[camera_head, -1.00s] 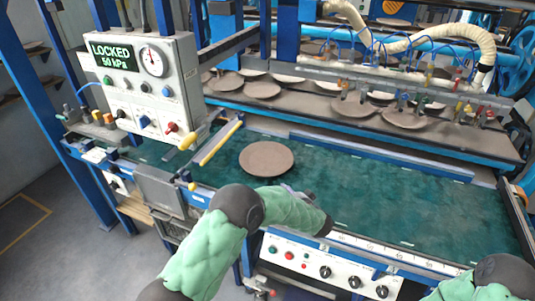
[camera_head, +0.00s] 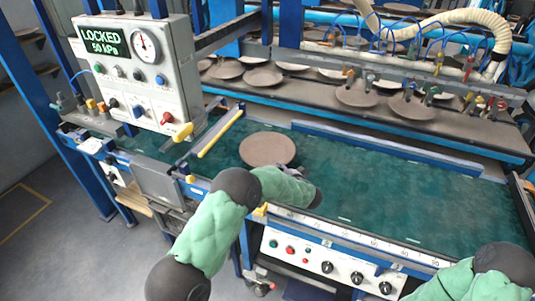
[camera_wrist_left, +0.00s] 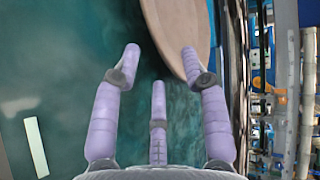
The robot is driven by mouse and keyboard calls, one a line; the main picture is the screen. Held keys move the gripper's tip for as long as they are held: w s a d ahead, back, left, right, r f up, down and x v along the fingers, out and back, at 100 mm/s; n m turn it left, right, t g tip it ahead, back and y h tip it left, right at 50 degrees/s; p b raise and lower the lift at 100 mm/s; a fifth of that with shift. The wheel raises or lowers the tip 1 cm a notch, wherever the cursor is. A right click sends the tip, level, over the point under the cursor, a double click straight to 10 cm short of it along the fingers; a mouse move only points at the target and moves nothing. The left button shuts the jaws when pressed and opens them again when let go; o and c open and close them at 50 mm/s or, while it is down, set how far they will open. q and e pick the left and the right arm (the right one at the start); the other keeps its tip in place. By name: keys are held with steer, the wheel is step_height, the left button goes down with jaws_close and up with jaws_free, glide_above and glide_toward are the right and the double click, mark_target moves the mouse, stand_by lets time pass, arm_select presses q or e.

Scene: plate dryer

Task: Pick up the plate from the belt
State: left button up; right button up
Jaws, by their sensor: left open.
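A round brown plate (camera_head: 267,149) lies flat on the green belt (camera_head: 380,190) near its left end. In the left wrist view the plate (camera_wrist_left: 176,30) shows at the top, partly cut off by the frame. My left gripper (camera_head: 292,170) is at the plate's near right side in the head view, mostly hidden behind my own arm. In the left wrist view its lilac fingers (camera_wrist_left: 160,65) are spread and empty. One fingertip overlaps the plate's edge in that view; I cannot tell whether it touches. My right gripper is out of view; only part of that arm shows.
A control box (camera_head: 137,70) reading LOCKED 50 kPa stands at the left. Yellow-tipped rails (camera_head: 220,132) lie left of the plate. A rear rack (camera_head: 300,95) holds several plates. A knob panel (camera_head: 330,262) runs along the front. The belt right of the plate is clear.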

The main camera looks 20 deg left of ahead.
arm_select(q)
steer(key=x, duration=0.4)
steer(key=shift+d+f+b, duration=0.1)
steer(key=shift+f+b, duration=0.05)
steer(key=shift+b, duration=0.25)
steer(key=shift+c, duration=0.3)
jaws_close()
steer(key=shift+r, duration=0.25)
